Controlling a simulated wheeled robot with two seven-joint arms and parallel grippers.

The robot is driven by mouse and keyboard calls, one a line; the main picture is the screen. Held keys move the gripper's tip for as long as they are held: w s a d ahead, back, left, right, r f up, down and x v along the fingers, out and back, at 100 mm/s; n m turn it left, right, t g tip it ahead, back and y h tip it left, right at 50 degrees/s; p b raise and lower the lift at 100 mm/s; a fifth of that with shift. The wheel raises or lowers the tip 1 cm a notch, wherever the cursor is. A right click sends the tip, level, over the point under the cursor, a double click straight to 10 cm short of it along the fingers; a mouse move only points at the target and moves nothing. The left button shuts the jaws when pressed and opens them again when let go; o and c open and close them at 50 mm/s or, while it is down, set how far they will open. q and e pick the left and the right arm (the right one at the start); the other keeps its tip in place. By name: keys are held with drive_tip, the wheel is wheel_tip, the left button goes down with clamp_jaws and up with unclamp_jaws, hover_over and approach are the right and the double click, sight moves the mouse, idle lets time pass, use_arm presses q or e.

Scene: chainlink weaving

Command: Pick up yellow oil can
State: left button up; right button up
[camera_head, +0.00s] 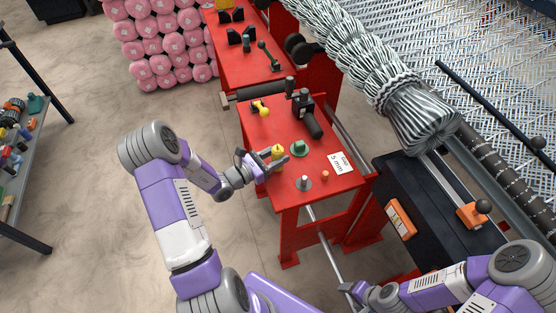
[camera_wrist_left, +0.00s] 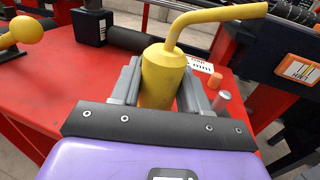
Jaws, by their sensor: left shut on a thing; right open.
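The yellow oil can (camera_head: 277,152) stands near the left edge of the red table (camera_head: 318,187). In the left wrist view the oil can (camera_wrist_left: 162,75) is upright, with its bent spout pointing right. My left gripper (camera_head: 273,162) is shut on the can's body, one finger on each side. The can's base is hidden behind the gripper, so I cannot tell whether it touches the table. My right gripper (camera_head: 352,291) is open and empty at the bottom of the head view, apart from the table.
A green object (camera_head: 298,148), a grey peg (camera_head: 304,183) and a small orange peg (camera_head: 325,175) stand near the can. A dark cabinet (camera_head: 403,177) is at right.

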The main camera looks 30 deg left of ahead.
use_arm(q)
drive_tip(key=shift+c, duration=0.9)
wheel_tip(320, 180, up, 10)
drive_tip(key=p, duration=0.8)
drive_tip(key=shift+p, duration=0.3)
drive_tip(key=o, duration=0.5)
drive_tip(key=c, duration=0.5)
